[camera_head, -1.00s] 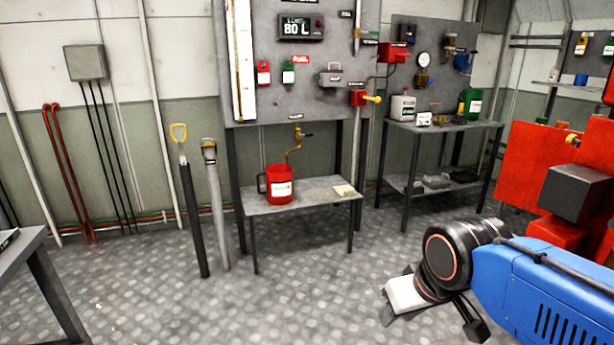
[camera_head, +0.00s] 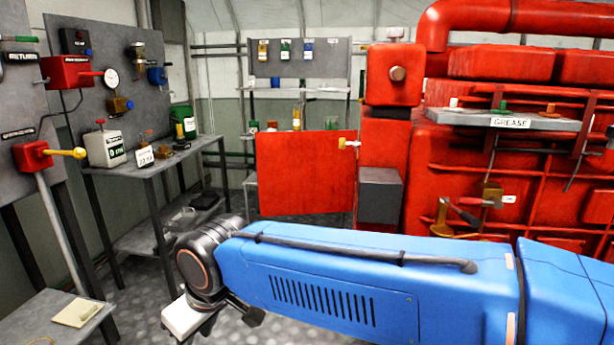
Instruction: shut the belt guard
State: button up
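A flat red panel (camera_head: 300,178), which looks like the belt guard, stands out to the left of the red engine (camera_head: 500,165). It appears swung open. My blue arm crosses the front of the view. My gripper (camera_head: 212,322) hangs low at the arm's left end, in front of the panel and apart from it. Its white and dark parts show, but the fingertips are mostly hidden or cut off, so its opening cannot be told. I see nothing held.
A grey bench (camera_head: 150,165) with a white canister (camera_head: 105,148) and a green can (camera_head: 183,122) stands at the left. A low table (camera_head: 40,315) is at the bottom left. A grey box (camera_head: 380,195) is beside the panel. Floor shows between bench and panel.

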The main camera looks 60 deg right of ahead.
aim_at(298, 173)
jog(key=z, duration=0.45)
jog(key=i+z, duration=0.1)
jog(key=z, duration=0.4)
jog(key=j+z, duration=0.1)
jog(key=z, duration=0.35)
jog(key=i+z, duration=0.1)
jog(key=z, duration=0.35)
jog(key=j+z, duration=0.1)
jog(key=z, duration=0.4)
jog(key=i+j+u, duration=0.1)
jog(key=j, duration=0.25)
jog(key=i+j, duration=0.15)
jog(key=j, duration=0.25)
jog(key=i+j+u, duration=0.15)
jog(key=j, duration=0.2)
